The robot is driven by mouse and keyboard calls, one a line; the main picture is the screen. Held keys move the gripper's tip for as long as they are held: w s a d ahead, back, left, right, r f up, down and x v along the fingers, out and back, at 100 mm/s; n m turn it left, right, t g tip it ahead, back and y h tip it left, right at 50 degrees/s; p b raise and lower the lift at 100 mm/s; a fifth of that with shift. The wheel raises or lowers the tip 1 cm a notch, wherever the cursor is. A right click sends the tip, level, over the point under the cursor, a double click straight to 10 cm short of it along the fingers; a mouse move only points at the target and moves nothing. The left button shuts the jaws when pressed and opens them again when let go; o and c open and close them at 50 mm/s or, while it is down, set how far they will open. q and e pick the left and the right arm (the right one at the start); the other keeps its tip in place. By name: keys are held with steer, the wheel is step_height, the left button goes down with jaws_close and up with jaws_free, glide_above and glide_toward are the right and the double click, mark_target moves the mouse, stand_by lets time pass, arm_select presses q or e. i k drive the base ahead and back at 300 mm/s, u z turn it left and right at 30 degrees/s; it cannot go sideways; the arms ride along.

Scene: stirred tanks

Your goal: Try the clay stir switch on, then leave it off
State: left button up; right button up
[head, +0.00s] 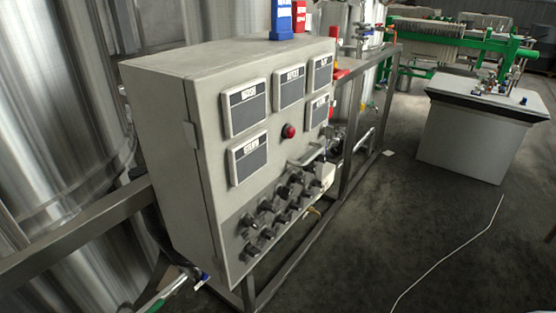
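A grey control cabinet (170,95) stands at the centre left, its front panel turned to the right. Several black rotary switches (265,205) sit in slanting rows on the darker lower part of the panel. Their labels are too small to read, so I cannot tell which is the clay stir switch or how it is set. Several framed displays (244,106) with dark label strips and a red round button or lamp (289,131) are above the switches.
A metal frame (345,130) runs around the cabinet. Steel tanks (50,100) stand behind. A grey box (470,140) stands at right. The floor between is mostly clear.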

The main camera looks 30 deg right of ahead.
mark_target(284, 192)
steer(key=u, duration=3.15)
steer(key=k, duration=2.3)
steer(key=z, duration=2.35)
